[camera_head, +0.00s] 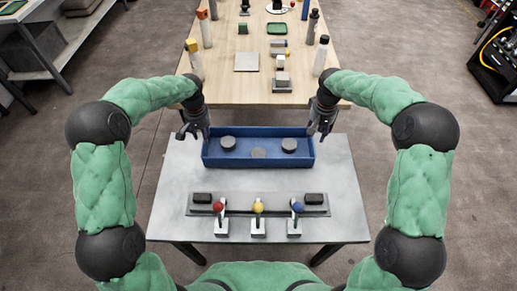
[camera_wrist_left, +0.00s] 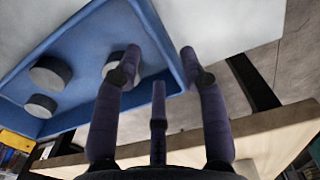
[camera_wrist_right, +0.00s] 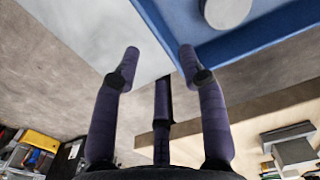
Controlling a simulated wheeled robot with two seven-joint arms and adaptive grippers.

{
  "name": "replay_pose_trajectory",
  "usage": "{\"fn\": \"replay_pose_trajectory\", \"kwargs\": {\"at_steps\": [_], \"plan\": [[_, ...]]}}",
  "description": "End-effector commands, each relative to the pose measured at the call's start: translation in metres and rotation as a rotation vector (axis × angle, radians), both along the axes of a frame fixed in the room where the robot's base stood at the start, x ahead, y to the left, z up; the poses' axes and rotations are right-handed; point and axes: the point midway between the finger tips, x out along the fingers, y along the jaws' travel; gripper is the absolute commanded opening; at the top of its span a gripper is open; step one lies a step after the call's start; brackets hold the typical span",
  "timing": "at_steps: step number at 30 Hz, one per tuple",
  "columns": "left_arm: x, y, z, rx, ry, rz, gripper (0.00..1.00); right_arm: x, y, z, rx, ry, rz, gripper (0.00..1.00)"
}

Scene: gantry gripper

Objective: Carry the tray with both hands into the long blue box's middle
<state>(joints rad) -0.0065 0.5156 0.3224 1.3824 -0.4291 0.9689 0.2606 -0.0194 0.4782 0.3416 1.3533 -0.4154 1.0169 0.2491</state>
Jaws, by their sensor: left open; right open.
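The long blue box (camera_head: 210,160) stands on the grey table with several grey round discs inside. The tray is likely the long dark grey plate (camera_head: 258,197) in front of it, with a black block at each end. My left gripper (camera_head: 193,133) is open and empty at the box's left end; in the left wrist view its fingers (camera_wrist_left: 160,55) appear either side of the box wall. My right gripper (camera_head: 321,127) is open and empty near the box's right end; in the right wrist view its fingers (camera_wrist_right: 158,55) show the box edge between them. I cannot tell whether either touches.
The grey table (camera_head: 345,185) is clear at both sides. A wooden table (camera_head: 220,92) behind holds bottles and small items.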

Motion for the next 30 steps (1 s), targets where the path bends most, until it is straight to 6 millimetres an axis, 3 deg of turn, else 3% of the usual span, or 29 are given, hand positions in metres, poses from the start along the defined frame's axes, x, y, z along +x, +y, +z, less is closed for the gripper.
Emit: {"fn": "replay_pose_trajectory", "kwargs": {"at_steps": [6, 12, 27, 30], "plan": [[-0.001, 0.0, -0.038, 0.0, 0.003, 0.0, 0.42, -0.001, 0.0, -0.038, 0.0, 0.003, 0.0, 0.42], [0.0, 0.001, -0.062, 0.001, 0.001, 0.0, 0.42, 0.0, 0.0, -0.062, 0.001, 0.0, 0.0, 0.42], [0.0, 0.0, -0.073, 0.0, 0.0, 0.0, 0.42, 0.0, 0.0, -0.073, 0.0, -0.001, 0.0, 0.42], [0.0, 0.0, -0.073, 0.0, 0.0, 0.0, 0.14, 0.0, 0.0, -0.072, 0.0, -0.001, 0.0, 0.14]]}}
